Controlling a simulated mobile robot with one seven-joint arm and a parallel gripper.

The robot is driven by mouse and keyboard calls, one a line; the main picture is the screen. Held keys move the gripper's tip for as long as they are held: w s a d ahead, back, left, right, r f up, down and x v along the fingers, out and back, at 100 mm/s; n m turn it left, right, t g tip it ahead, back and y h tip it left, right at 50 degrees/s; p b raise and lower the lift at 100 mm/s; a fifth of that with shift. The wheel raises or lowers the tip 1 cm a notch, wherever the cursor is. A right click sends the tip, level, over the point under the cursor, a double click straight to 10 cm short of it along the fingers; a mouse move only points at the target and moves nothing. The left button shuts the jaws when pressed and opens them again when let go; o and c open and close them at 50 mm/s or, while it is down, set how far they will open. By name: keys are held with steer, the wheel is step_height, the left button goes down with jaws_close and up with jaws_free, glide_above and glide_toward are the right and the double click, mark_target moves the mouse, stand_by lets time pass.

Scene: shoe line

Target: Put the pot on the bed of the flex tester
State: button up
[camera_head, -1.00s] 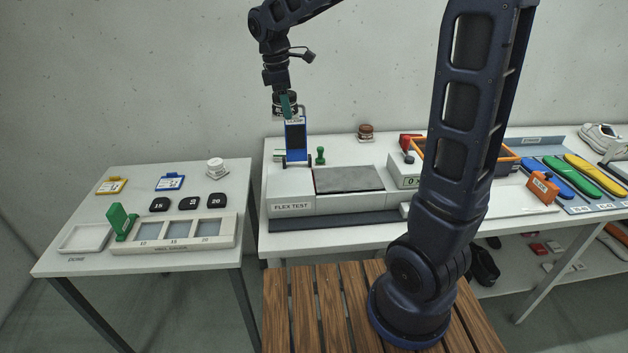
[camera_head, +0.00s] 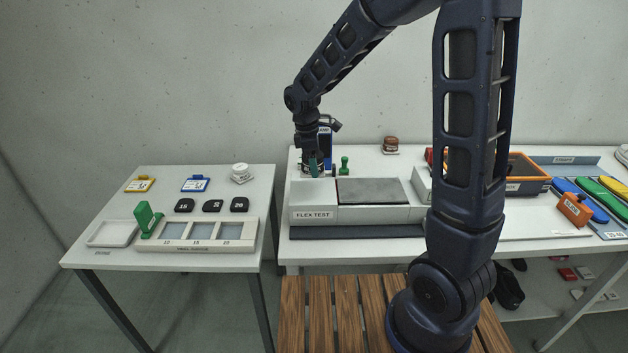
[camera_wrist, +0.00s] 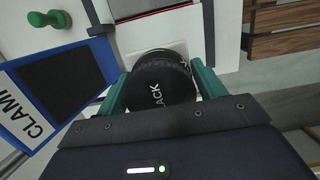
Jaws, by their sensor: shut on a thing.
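My gripper (camera_head: 313,168) is shut on a dark round pot (camera_wrist: 158,82) with "BLACK" partly legible on its lid, as the wrist view shows. Green fingers press on both sides of it. In the head view the pot is mostly hidden by the gripper, low behind or over the left white block of the flex tester (camera_head: 314,214). I cannot tell whether the pot touches anything. The tester's bed (camera_head: 372,191) is a flat dark grey plate to the right of the gripper, with nothing on it.
A blue-framed clamp board (camera_head: 325,147) stands close behind the gripper, beside a green knob (camera_head: 344,165). A brown-lidded pot (camera_head: 391,143) stands at the back. An orange-rimmed crate (camera_head: 527,172) is to the right. A white pot (camera_head: 240,171) is on the left table.

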mark_target(315, 189)
steer(key=shift+f, duration=3.3)
steer(key=shift+f, duration=0.1)
steer(key=o, duration=1.6)
steer(key=shift+c, duration=0.2)
